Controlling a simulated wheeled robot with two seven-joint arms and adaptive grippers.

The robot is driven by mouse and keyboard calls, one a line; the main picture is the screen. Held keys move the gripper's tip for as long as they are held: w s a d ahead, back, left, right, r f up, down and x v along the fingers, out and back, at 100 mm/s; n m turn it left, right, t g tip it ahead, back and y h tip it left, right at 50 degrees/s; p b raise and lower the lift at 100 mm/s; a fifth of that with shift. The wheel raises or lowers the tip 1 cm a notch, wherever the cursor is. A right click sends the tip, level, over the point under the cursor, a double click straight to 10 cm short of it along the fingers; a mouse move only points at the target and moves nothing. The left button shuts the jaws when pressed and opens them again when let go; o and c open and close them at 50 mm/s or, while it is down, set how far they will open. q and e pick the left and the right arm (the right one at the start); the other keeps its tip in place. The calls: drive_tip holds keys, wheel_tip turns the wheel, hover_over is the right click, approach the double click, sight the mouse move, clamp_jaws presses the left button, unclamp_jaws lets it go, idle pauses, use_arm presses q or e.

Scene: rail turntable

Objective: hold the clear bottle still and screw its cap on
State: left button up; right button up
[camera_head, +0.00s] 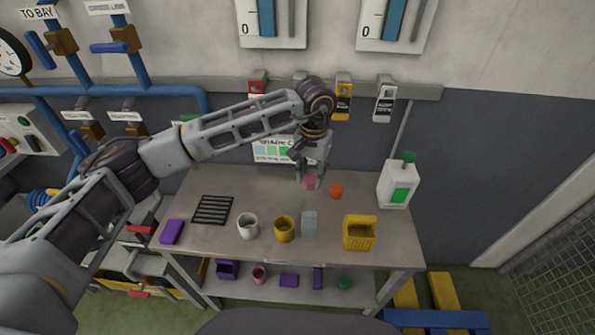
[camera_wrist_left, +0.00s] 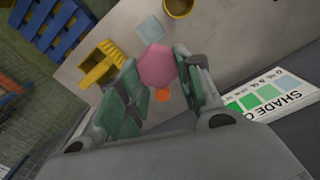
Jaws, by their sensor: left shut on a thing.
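The clear bottle (camera_head: 309,225) looks like a pale, see-through block standing near the front middle of the table, between a yellow cup and a yellow caddy. It also shows in the left wrist view (camera_wrist_left: 150,29). My left gripper (camera_head: 314,182) is over the back of the table, behind the bottle and apart from it. It is shut on a pink faceted piece (camera_wrist_left: 156,67), which shows between its fingers. A small orange piece (camera_head: 336,191) lies on the table just right of the gripper. I cannot tell which piece is the cap. My right gripper is not in view.
The table (camera_head: 380,250) also holds a white mug (camera_head: 247,226), a yellow cup (camera_head: 284,229), a yellow caddy (camera_head: 359,233), a black rack (camera_head: 212,210), a purple block (camera_head: 171,231) and a white canister (camera_head: 397,187). A wall stands close behind. The table's middle is fairly clear.

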sight(313, 188)
use_arm(q)
drive_tip(key=shift+s+d+m, duration=0.3)
drive_tip(key=shift+s+d, duration=0.1)
drive_tip(key=shift+d, duration=0.35)
drive_tip(key=shift+s+a+f+m, duration=0.45)
drive_tip(key=shift+s+f+m, duration=0.2)
drive_tip(key=shift+f+m, duration=0.05)
drive_tip(key=shift+f, duration=0.15)
drive_tip(key=shift+f, duration=1.45)
drive_tip(key=shift+d+n, duration=0.15)
drive_tip(key=shift+n, duration=0.15)
